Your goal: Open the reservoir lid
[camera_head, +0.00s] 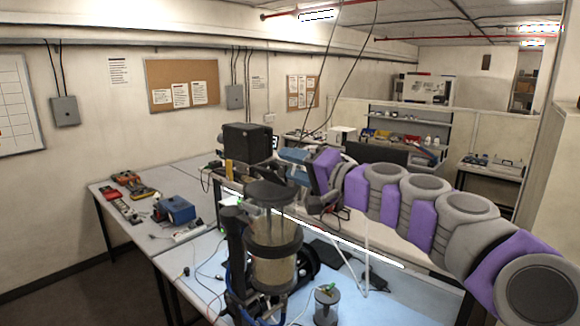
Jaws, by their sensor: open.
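The reservoir (273,268) is an upright see-through cylinder with amber-brown contents and a dark band around its middle. It stands on the light blue bench in the lower centre. My grey and purple arm reaches in from the lower right. My gripper (262,172) is at its far end, dark and open, just above or behind the lid in the picture. The fingers are small and hard to separate from the dark parts around them. I cannot tell whether they touch the lid.
A dark upright post (235,250) stands close left of the reservoir. A small lidded jar (327,305) stands to its right, with cables around. A blue device (175,210) and several tools lie on the left bench. The light blue bench (395,290) is mostly clear at right.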

